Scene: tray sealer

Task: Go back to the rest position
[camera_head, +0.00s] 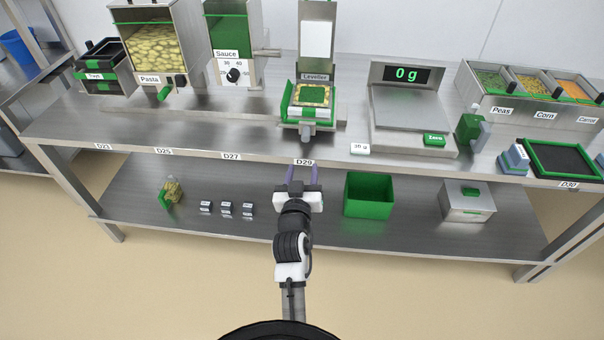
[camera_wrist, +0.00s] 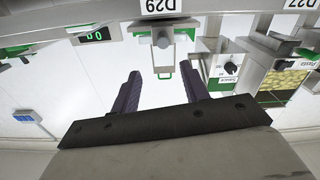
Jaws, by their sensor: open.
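My gripper (camera_head: 303,178) is open and empty in the head view, its two purple fingers apart and pointing toward the bench. It is in front of the bench's front edge, just below the D29 label (camera_head: 303,162). My arm reaches straight forward from the bottom middle. In the wrist view the gripper's dark fingers (camera_wrist: 160,88) stand apart with nothing between them. That view looks up past the leveller (camera_wrist: 162,52) and the D29 label.
The leveller (camera_head: 309,118) holds a filled tray above the gripper. A scale (camera_head: 405,108) reading 0 g stands right of it, the pasta dispenser (camera_head: 155,48) left. Below are a green bin (camera_head: 368,197), a metal box (camera_head: 466,205) and small blocks (camera_head: 226,208). Open floor lies in front.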

